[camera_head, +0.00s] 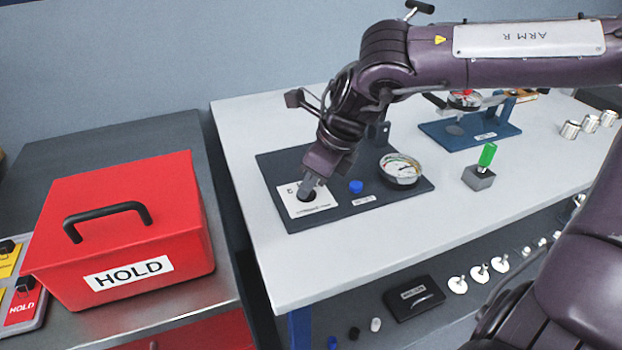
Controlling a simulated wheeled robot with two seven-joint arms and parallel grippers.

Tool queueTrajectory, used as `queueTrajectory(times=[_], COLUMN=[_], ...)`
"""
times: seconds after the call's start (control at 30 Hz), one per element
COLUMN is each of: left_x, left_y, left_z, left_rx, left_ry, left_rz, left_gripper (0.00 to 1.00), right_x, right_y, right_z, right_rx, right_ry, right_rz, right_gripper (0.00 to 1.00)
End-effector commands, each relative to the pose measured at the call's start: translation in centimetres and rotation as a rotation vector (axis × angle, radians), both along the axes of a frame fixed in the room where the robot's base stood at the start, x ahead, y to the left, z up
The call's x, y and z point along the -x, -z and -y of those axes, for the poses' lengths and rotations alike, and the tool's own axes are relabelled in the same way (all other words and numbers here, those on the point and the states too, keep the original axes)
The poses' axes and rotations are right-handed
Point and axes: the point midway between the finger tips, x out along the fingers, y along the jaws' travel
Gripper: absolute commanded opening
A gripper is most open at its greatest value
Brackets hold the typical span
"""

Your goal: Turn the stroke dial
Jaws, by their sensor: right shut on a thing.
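The stroke dial (301,199) seems to be the dark knob on a white square plate at the left of a dark panel (365,229) on the white table. My right gripper (307,190) points down onto it, with its fingers shut on the knob. The gripper hides most of the knob, so its pointer setting cannot be read. A round gauge (400,170) with a white face and a blue cap (355,186) sit on the same panel, right of the gripper. My left gripper is not in view.
A red HOLD box (120,235) stands on the grey bench at left. A green-handled block (480,176) and a blue fixture (440,132) stand right of the panel. The table's front strip is clear.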

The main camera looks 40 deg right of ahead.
Motion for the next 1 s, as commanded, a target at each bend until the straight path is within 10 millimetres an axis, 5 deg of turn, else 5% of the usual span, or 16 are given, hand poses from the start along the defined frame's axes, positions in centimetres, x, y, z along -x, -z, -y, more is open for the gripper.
queueTrajectory(times=[0.13,0.17,0.3,0.67,1.0], left_x=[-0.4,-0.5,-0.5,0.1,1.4], left_y=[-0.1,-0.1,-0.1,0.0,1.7], left_z=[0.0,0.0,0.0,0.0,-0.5], left_rx=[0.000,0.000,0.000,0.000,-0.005], left_ry=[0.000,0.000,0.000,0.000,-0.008], left_rz=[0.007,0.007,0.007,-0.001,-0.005], left_gripper=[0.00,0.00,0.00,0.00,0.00], right_x=[0.0,0.1,0.0,0.1,1.8], right_y=[0.1,0.1,0.1,-0.6,-5.5], right_z=[0.0,0.0,0.0,0.1,1.1], right_rx=[0.001,0.001,0.000,0.000,0.000], right_ry=[0.001,0.001,0.002,0.002,0.001], right_rz=[-0.003,-0.003,-0.002,0.002,0.004], right_gripper=[0.01,0.28,0.46,0.46,0.46])
